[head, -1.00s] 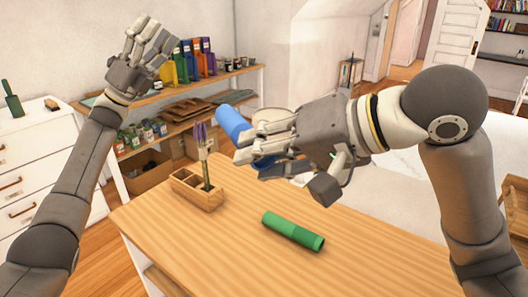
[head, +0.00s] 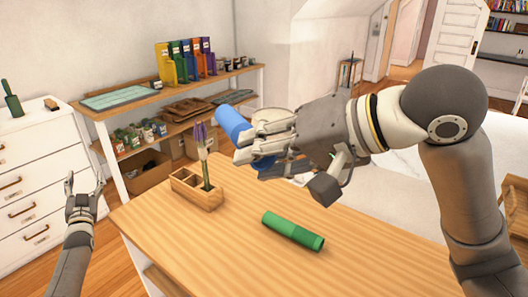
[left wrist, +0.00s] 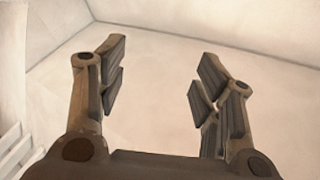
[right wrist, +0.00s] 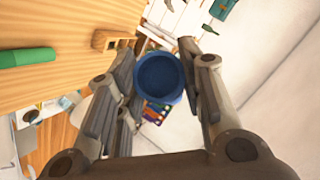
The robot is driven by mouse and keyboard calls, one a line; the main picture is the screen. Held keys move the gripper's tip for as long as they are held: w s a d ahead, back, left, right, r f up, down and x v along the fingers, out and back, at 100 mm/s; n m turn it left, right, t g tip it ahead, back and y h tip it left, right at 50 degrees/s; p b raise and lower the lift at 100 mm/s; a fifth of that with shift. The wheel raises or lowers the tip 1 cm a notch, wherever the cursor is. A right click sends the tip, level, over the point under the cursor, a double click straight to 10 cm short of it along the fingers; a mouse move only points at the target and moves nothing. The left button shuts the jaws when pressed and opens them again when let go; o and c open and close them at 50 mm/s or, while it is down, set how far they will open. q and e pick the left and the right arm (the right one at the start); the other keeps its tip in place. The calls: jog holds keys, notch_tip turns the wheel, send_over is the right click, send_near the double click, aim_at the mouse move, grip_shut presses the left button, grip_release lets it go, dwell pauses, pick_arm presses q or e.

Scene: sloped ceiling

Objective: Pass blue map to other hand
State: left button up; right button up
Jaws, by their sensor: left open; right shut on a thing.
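The blue map (head: 232,122) is a rolled blue tube held above the table by my right gripper (head: 262,146). In the right wrist view the map (right wrist: 160,78) shows end-on as a round blue opening between the fingers. My left gripper (head: 83,186) is open and empty, low at the left in front of the white drawers. In the left wrist view the left fingers (left wrist: 155,85) are spread with only pale wall and ceiling beyond. The two grippers are far apart. Part of the map is hidden behind the right fingers.
A green roll (head: 292,232) lies on the wooden table (head: 370,265). A wooden holder (head: 197,190) with a purple-topped item stands at the table's left. A shelf unit (head: 230,77) with colored binders stands behind. White drawers (head: 30,165) are at the left.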

pick_arm(q)
jog(key=s+a+f+n+g, duration=0.1)
jog(key=s+f+g, duration=0.15)
jog(key=f, duration=0.45)
jog(key=s+a+f+n+g, duration=0.1)
jog(key=s+f+n, duration=0.15)
jog(key=f, duration=0.45)
jog(key=s+d+f+m+g+h, duration=0.15)
jog(key=s+d+f, duration=0.35)
jog(key=f, duration=0.5)
jog(key=s+d+f+m+g+h, duration=0.1)
jog(key=s+d+f+g, duration=0.15)
jog(key=s+f, duration=0.55)
jog(key=s+d+f+m+g+h, duration=0.15)
jog(key=s+d+f, duration=0.35)
jog(key=f, duration=0.6)
jog(key=s+d+f+g+h, duration=0.1)
jog(key=s+d+f+g, duration=0.2)
jog(key=s, duration=1.1)
jog(key=s+d+f+m+g+h, duration=0.1)
jog(key=s+d+f+g, duration=0.2)
jog(key=s+d+f, duration=0.5)
jog(key=s+d+f+m+g+h, duration=0.1)
jog(key=s+d+f+g, duration=0.2)
jog(key=s, duration=1.8)
jog(key=d+f, duration=0.3)
jog(key=d, duration=0.5)
jog(key=shift+s+f+h, duration=0.3)
jog(key=shift+f+h, duration=0.05)
jog(key=shift+h, duration=0.05)
